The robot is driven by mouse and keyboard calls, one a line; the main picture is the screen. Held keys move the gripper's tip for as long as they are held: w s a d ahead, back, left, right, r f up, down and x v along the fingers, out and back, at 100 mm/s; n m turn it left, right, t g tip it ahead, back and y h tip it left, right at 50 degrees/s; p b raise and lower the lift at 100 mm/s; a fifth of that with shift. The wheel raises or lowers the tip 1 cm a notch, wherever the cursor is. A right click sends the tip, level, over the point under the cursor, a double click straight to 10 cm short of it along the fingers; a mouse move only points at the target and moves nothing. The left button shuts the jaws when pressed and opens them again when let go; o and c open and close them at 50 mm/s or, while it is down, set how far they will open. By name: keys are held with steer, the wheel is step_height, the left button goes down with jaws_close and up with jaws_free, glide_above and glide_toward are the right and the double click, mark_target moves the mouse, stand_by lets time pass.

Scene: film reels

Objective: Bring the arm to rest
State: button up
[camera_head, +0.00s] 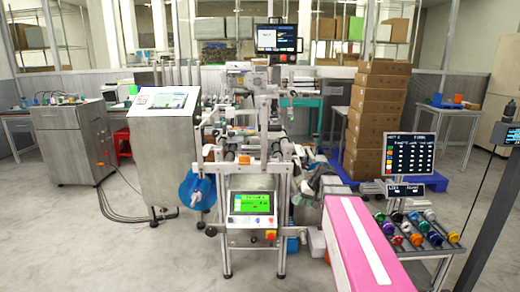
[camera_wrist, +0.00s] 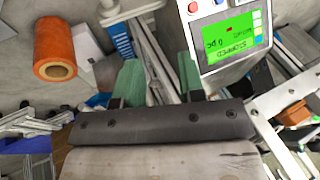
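In the wrist view my gripper (camera_wrist: 156,82) shows as a dark bar with two green fingers. The fingers stand apart, and nothing is clearly held between them. An orange reel (camera_wrist: 55,58) lies up and left of the fingers, apart from them. A green screen (camera_wrist: 235,42) is close by on the right, seen tilted and upside down. In the head view I cannot pick out my arm or gripper with certainty.
The machine (camera_head: 255,160) with its green screen stands mid-view, a blue roll (camera_head: 197,190) at its left. A steel console (camera_head: 163,150) is left, stacked cartons (camera_head: 378,120) behind right. A pink block (camera_head: 365,250) and coloured spools (camera_head: 415,230) are front right. The left floor is mostly clear.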

steer(key=s+f+g+h, duration=0.1)
steer(key=s+f+h, duration=0.1)
steer(key=s+f, duration=0.5)
steer(key=s+f+m+g+h, duration=0.1)
steer(key=s+f+h, duration=0.1)
steer(key=s+f, duration=0.4)
steer(key=s, duration=0.5)
steer(key=shift+a+f+g+h, duration=0.15)
steer(key=shift+f+g+h, duration=0.15)
steer(key=shift+f+g, duration=0.1)
